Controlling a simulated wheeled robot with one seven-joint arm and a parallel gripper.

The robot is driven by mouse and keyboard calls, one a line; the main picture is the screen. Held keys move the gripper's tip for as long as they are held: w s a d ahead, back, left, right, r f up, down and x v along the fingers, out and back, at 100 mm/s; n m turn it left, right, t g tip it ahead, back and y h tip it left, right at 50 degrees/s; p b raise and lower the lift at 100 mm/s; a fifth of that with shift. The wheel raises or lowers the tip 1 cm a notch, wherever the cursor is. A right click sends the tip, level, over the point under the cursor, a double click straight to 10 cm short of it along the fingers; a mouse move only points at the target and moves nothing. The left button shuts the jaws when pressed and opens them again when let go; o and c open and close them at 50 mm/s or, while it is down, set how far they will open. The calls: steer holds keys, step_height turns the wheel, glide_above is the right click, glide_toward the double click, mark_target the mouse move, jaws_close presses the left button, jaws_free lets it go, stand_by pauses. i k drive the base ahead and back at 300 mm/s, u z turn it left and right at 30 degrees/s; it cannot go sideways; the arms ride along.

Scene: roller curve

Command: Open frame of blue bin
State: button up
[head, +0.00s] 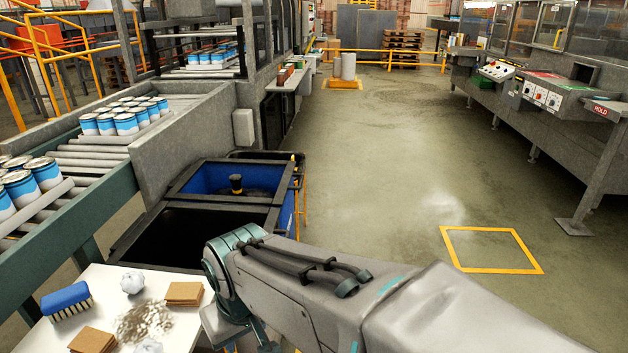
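The blue bin (287,212) stands beside the roller conveyor, left of centre in the head view. Its black frame (222,203) runs around the top, with a crossbar between two sections. The rear section shows blue inner walls and a dark surface with a black knob (236,184) standing up from it. The front section is dark, and I cannot tell whether it is a lid or an opening. My arm crosses in front and hides the near right part of the bin.
A white table (190,328) at lower left holds a blue brush (66,301), brown squares (184,293), crumpled white pieces and grey shavings. The conveyor (90,160) carries blue-and-white cans (125,122). The floor to the right, with a yellow square (490,229), is clear.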

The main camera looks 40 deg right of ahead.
mark_target(179, 183)
steer(key=z, duration=0.6)
steer(key=k, duration=0.85)
steer(key=z, duration=0.35)
steer(key=i, duration=0.55)
steer(key=z, duration=0.55)
steer(key=i, duration=2.5)
steer(key=u, duration=0.2)
